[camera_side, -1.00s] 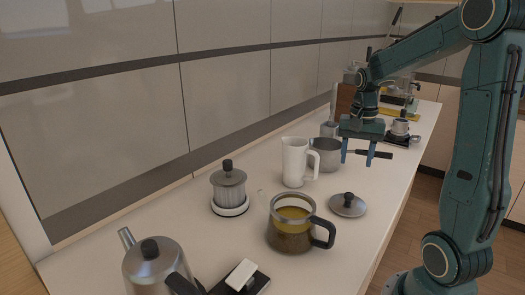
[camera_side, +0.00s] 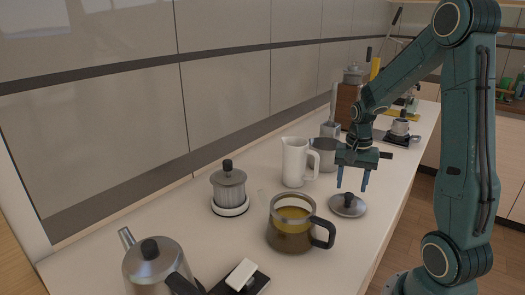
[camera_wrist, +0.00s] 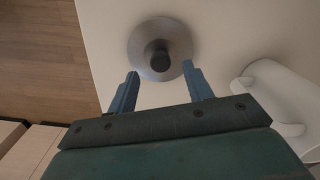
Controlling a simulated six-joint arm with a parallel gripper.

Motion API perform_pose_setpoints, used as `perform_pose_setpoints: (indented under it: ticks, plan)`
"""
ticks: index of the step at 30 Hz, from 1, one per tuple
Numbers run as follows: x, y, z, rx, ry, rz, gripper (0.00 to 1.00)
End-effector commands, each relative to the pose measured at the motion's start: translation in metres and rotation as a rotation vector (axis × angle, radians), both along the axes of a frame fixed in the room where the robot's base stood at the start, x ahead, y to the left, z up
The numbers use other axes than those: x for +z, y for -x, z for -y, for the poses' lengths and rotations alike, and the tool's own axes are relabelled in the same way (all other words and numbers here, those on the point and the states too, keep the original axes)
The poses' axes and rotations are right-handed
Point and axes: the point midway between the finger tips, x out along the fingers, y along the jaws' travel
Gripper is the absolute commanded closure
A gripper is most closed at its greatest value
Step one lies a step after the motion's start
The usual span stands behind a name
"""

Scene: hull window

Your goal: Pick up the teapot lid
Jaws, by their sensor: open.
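The teapot lid (camera_side: 348,205) is a round grey metal disc with a dark knob, lying on the white counter to the right of the glass teapot (camera_side: 290,228). The teapot is open-topped, holds yellow-brown liquid and has a dark handle. My gripper (camera_side: 352,188) is open and empty, fingers pointing down, above and just behind the lid in the side view. In the wrist view the lid (camera_wrist: 160,48) lies just beyond the fingertips of my gripper (camera_wrist: 158,75), its knob roughly centred between them. The fingers do not appear to touch the lid.
A white pitcher (camera_side: 295,163) and a grey metal cup (camera_side: 322,156) stand left of my gripper; the pitcher also shows in the wrist view (camera_wrist: 275,90). A ribbed lidded canister (camera_side: 229,186) and a metal kettle (camera_side: 155,265) stand farther left. The counter's front edge is close to the lid.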

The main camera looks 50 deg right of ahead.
Motion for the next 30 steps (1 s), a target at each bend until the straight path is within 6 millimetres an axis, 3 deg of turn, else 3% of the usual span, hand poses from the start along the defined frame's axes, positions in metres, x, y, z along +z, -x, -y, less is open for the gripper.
perform_pose_setpoints:
  ticks: [9,26,30]
  plan:
    - [-0.030,0.000,-0.001,0.001,0.000,0.000,0.49]
    - [-0.032,0.000,-0.001,0.001,0.001,0.000,0.49]
    - [-0.032,0.000,0.000,0.001,0.001,0.000,0.77]
